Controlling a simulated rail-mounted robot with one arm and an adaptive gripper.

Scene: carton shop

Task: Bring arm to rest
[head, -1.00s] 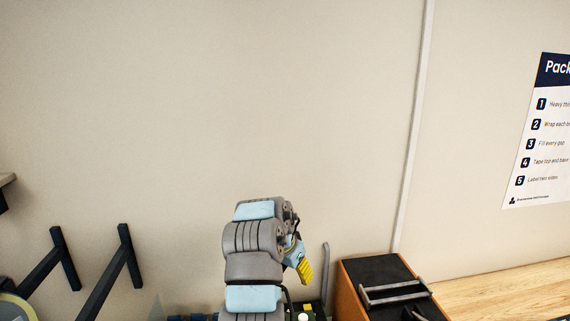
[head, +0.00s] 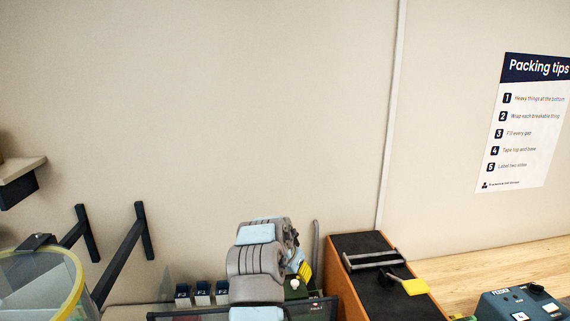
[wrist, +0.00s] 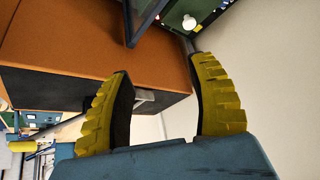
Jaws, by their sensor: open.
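My gripper (wrist: 165,100) shows in the wrist view with its two yellow ribbed fingers spread apart and nothing between them. In the head view my arm is folded up at the bottom centre, and only a bit of a yellow finger (head: 305,271) shows at its right side, the rest hidden behind the arm. The gripper is beside the orange-sided box with a black top (head: 372,252), which fills the upper left of the wrist view.
A wooden worktop (head: 500,270) runs along the right wall. A blue control box (head: 522,303) stands at the lower right. A packing tips poster (head: 525,120) hangs at right.

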